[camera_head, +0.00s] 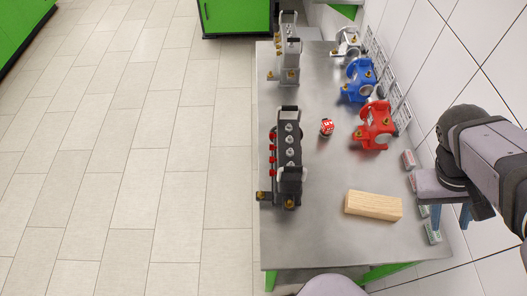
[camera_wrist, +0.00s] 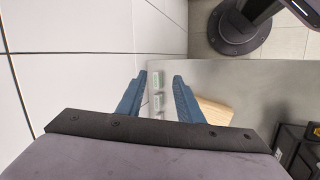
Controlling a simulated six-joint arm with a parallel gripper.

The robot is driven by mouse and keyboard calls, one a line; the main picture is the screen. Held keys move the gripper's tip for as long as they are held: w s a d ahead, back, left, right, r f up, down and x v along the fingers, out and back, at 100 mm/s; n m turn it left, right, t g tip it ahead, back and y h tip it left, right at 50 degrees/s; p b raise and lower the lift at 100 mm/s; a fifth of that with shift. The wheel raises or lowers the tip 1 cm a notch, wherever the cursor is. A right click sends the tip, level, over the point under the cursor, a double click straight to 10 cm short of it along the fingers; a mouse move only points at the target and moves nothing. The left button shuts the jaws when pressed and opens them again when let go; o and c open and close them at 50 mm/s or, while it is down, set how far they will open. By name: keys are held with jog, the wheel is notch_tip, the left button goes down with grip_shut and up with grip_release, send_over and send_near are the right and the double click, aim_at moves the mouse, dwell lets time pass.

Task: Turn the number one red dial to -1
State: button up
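A black block (camera_head: 287,145) stands upright on the left part of the steel table in the head view. Several small red dials (camera_head: 272,147) stick out along its left side. They are small and seen from above, so I cannot read any numbers or tell their settings. My gripper (camera_head: 450,216) is at the right edge of the table by the wall, well apart from the dials. In the wrist view, the two blue fingers of my gripper (camera_wrist: 160,79) are spread apart with nothing between them. The dials are not visible in the wrist view.
A wooden block (camera_head: 373,205) lies between the black block and my gripper. Red (camera_head: 376,127) and blue (camera_head: 358,82) pump parts stand along the wall, with a small red-and-white item (camera_head: 327,127) nearby. Small pale boxes (camera_head: 409,159) line the right edge. The front table surface (camera_head: 310,235) is clear.

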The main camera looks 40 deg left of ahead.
jog(key=w+a+f+n+t+h+b, duration=0.2)
jog(key=w+a+n+t+b, duration=0.4)
jog(key=a, duration=0.6)
jog(key=a+r+n+t+b, duration=0.15)
jog(key=a+t+b, duration=0.5)
jog(key=a, duration=0.95)
jog(key=s+a+r+n+t+y+b, duration=0.1)
jog(key=s+a+r+t+y+b, duration=0.2)
jog(key=s+a, duration=0.6)
jog(key=s+a+r+t+y+b, duration=0.1)
jog(key=s+a+t+y+b, duration=0.4)
jog(key=s+a, duration=0.45)
jog(key=g+h, duration=0.1)
send_near(273, 136)
jog(key=a+p+x, duration=0.1)
jog(key=x, duration=0.5)
jog(key=shift+w+f+p, duration=0.2)
jog(key=shift+w+p, duration=0.1)
jog(key=shift+w, duration=0.2)
